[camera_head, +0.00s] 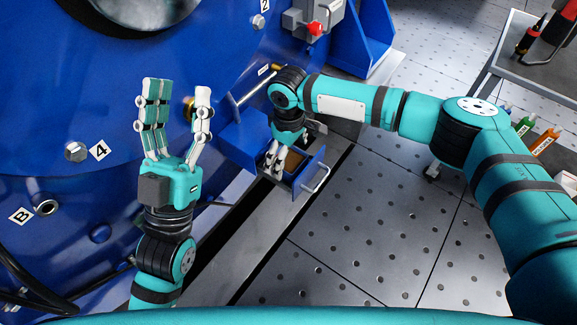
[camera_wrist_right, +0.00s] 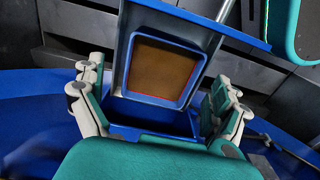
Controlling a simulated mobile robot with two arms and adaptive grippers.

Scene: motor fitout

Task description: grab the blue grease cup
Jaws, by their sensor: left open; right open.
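The blue grease cup, a square blue-rimmed container with a brown inside (camera_wrist_right: 150,101), sits in the upper middle of the right wrist view. It seems to rest in a pulled-out blue drawer (camera_head: 311,172) with a pale handle, where brown shows beside my fingers in the head view. My right gripper (camera_head: 274,163) points down over the drawer. In the right wrist view its open fingers (camera_wrist_right: 160,102) stand on either side of the cup's near end, with no clear contact. My left gripper (camera_head: 178,92) is open, empty and raised before the blue motor housing.
The large blue motor housing (camera_head: 100,105) fills the left, with bolts and labels. A grey cart (camera_head: 535,85) with tools and coloured bottles (camera_head: 547,140) stands right. The perforated floor (camera_head: 380,220) is clear.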

